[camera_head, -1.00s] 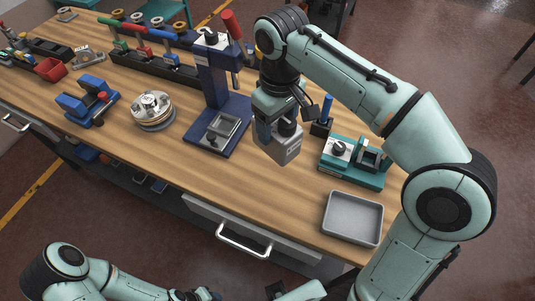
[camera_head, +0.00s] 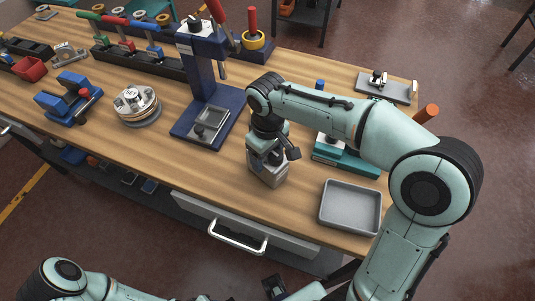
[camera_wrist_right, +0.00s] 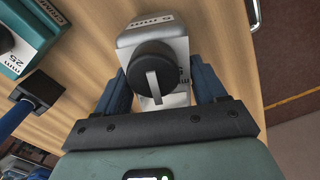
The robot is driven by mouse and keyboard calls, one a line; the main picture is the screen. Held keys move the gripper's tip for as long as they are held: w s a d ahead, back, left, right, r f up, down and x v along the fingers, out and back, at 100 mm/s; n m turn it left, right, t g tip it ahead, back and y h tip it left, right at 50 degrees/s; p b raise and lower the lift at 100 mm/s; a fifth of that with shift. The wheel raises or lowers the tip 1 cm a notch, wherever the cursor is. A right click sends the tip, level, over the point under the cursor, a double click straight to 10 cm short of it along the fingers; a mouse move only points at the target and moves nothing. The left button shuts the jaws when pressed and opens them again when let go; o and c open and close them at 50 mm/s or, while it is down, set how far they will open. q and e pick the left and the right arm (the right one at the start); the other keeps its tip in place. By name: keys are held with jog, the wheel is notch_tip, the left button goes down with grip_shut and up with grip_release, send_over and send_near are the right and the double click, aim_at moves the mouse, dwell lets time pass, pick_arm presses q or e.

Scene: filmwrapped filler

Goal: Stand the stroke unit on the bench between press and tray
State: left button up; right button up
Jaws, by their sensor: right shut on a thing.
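The stroke unit is a grey metal block (camera_head: 269,176) with a black slotted knob on top. My right gripper (camera_head: 267,160) is shut on it from above, and it looks upright. In the right wrist view the unit (camera_wrist_right: 152,32) sits between the two blue fingers (camera_wrist_right: 160,88). It is between the blue press (camera_head: 205,92) and the grey tray (camera_head: 350,229), low over or touching the bench (camera_head: 225,178); I cannot tell which. My left arm shows at the bottom left, but its gripper is not clearly in view.
A teal fixture (camera_head: 345,158) stands behind the tray, partly hidden by my right arm. A round metal piece (camera_head: 137,106) and a blue block fixture (camera_head: 68,96) are left of the press. The bench's front edge and a drawer handle (camera_head: 238,238) are near. Bare wood surrounds the unit.

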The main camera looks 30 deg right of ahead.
pick_arm(q)
jog(key=shift+f, duration=0.1)
pick_arm(e)
jog(key=shift+f, duration=0.1)
jog(key=o, duration=1.5)
pick_arm(q)
jog(key=r+p, duration=0.1)
jog(key=w+r+p, duration=0.1)
jog(key=r, duration=0.1)
jog(key=shift+w, duration=0.2)
pick_arm(e)
notch_tip(320, 180, up, 12)
pick_arm(q)
jog(key=shift+s, duration=0.1)
